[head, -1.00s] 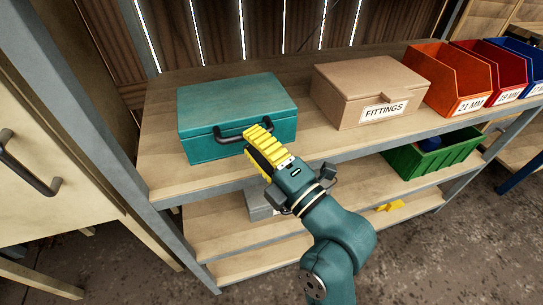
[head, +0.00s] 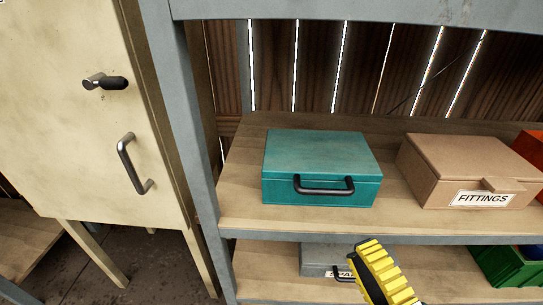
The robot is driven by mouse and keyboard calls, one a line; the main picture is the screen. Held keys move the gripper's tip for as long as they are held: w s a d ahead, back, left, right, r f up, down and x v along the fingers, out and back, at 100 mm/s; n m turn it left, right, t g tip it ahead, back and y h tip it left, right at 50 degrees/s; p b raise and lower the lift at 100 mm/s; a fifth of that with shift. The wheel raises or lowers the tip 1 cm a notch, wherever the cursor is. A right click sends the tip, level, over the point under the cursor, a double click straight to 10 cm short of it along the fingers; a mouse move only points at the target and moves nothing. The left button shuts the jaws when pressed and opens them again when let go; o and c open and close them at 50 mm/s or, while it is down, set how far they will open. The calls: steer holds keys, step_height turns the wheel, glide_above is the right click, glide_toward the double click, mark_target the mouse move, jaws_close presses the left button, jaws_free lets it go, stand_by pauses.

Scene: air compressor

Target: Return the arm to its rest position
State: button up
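My gripper (head: 384,275), with yellow ribbed fingers, shows at the bottom of the head view, right of centre. It is in front of the lower shelf and apart from the teal box. I cannot make out a gap between its fingers, and the rest of my arm is below the picture. The teal box (head: 322,155) with a dark handle sits closed on the upper shelf, above and to the left of my gripper.
A cardboard FITTINGS box (head: 465,165) stands right of the teal box. A grey box (head: 322,257) on the lower shelf is partly hidden by my gripper. A green bin (head: 510,268) is at lower right. A cream cabinet (head: 75,150) with handles stands left, beside the shelf post (head: 185,120).

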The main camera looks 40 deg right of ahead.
steer(key=w+a+r+t+y+p, duration=0.1)
steer(key=w+a+r+y+p, duration=0.3)
steer(key=a+r+p, duration=0.65)
steer(key=w+a+r+t+y+p, duration=0.1)
steer(key=w+a+r+y+p, duration=0.35)
steer(key=r, duration=1.15)
steer(key=w+a+r+t+y+p, duration=0.1)
steer(key=w+a+r+y+p, duration=0.25)
steer(key=a+r+p, duration=0.8)
steer(key=d+r+m+h+p, duration=0.2)
steer(key=r+m+p, duration=0.5)
steer(key=r+p, duration=1.1)
steer(key=d+r+m+h+p, duration=0.3)
steer(key=r+m+p, duration=0.5)
steer(key=r+p, duration=1)
step_height(320, 180, up, 3)
steer(key=shift+d+r, duration=0.1)
steer(key=shift+d, duration=0.3)
